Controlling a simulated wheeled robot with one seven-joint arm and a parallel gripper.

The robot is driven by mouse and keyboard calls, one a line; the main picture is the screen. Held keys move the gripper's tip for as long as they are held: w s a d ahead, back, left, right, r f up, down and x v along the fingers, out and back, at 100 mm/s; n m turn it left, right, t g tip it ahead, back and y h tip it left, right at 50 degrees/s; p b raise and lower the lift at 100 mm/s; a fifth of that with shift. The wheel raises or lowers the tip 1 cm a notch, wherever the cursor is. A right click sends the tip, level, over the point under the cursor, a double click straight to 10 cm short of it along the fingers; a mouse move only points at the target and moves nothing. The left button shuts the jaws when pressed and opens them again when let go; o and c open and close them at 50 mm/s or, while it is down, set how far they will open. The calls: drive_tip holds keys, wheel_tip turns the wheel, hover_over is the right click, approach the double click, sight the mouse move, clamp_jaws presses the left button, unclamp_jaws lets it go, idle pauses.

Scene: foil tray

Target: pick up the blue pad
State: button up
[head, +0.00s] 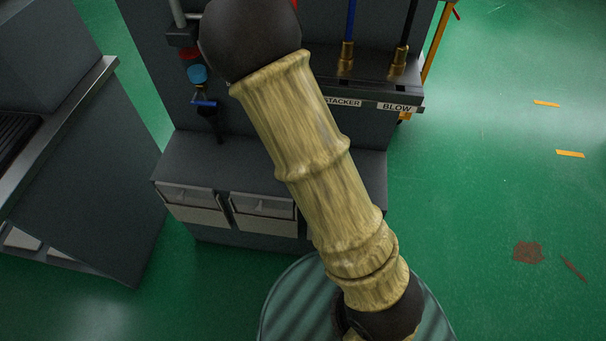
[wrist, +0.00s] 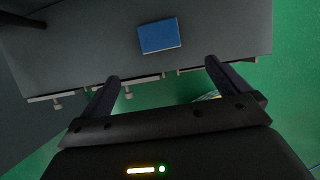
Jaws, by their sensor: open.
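The blue pad (wrist: 159,36) is a flat rectangle lying on a dark grey surface (wrist: 90,45) in the wrist view. My gripper (wrist: 162,74) is open, its two dark fingers spread apart with nothing between them. The pad shows beyond the fingertips, between their lines, and apart from them. In the head view my arm crosses the middle and covers much of the grey bench (head: 200,158); I cannot make out the pad or the fingers there.
Drawers with pale fronts (head: 262,206) line the bench front. Hoses and fittings (head: 347,55) hang above its back. A slanted grey cabinet (head: 95,180) stands at left. The green floor (head: 480,200) at right is mostly free, with orange and brown marks.

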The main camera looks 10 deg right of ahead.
drive_tip(key=b+x, duration=0.2)
drive_tip(key=x, duration=1)
drive_tip(key=shift+f, duration=0.1)
drive_tip(key=shift+w+b+x, duration=0.15)
drive_tip(key=shift+b+x, duration=0.1)
drive_tip(key=shift+x, duration=1.1)
drive_tip(key=shift+w+b+x, duration=0.1)
drive_tip(key=shift+b+x, duration=0.15)
drive_tip(key=shift+x, duration=1.05)
drive_tip(key=c, duration=0.7)
